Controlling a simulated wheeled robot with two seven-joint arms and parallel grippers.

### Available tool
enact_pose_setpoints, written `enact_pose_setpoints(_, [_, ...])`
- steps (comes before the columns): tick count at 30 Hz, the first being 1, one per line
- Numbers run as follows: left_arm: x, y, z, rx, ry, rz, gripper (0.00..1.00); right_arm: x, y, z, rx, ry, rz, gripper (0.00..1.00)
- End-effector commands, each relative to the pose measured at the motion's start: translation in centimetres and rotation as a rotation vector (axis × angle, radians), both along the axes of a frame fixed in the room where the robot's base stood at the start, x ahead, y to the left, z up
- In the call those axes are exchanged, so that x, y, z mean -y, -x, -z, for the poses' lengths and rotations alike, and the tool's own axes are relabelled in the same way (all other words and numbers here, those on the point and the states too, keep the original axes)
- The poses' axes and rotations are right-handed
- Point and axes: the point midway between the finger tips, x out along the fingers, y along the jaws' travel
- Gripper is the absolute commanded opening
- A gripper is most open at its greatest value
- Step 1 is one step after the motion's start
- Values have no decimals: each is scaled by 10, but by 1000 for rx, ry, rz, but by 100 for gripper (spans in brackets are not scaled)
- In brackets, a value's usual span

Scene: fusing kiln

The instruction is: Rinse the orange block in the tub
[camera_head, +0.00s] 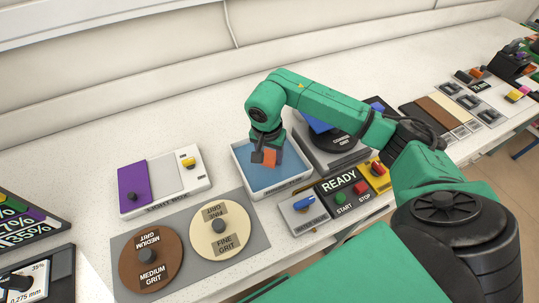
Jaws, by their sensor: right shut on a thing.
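The tub (296,184) is a white-rimmed, shallow box with a blue inside, in the middle of the head view. I cannot tell whether the block touches the blue surface. My left gripper is not in view.
Left of the tub stand a light box (195,178) with a purple panel and a grey mat (262,240) with brown (150,278) and cream (234,245) grit discs. A READY control panel (338,183) and a coarse-grit machine (333,160) stand right. Bare white counter lies behind.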

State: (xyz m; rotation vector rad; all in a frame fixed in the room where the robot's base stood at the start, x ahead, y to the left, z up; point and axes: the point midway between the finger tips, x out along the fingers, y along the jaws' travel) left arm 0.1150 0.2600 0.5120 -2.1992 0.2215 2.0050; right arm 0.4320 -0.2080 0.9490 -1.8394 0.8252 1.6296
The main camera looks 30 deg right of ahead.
Motion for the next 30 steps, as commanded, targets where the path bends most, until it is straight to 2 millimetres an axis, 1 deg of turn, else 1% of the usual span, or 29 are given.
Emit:
enact_pose_setpoints(22, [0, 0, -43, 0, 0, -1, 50, 0, 0, -72, 2, -1, 0, 7])
enact_pose_setpoints(25, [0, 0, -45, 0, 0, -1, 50, 0, 0, -77, 1, 0, 0, 7])
enact_pose_setpoints(30, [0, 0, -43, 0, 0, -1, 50, 0, 0, -75, 1, 0, 0, 7])
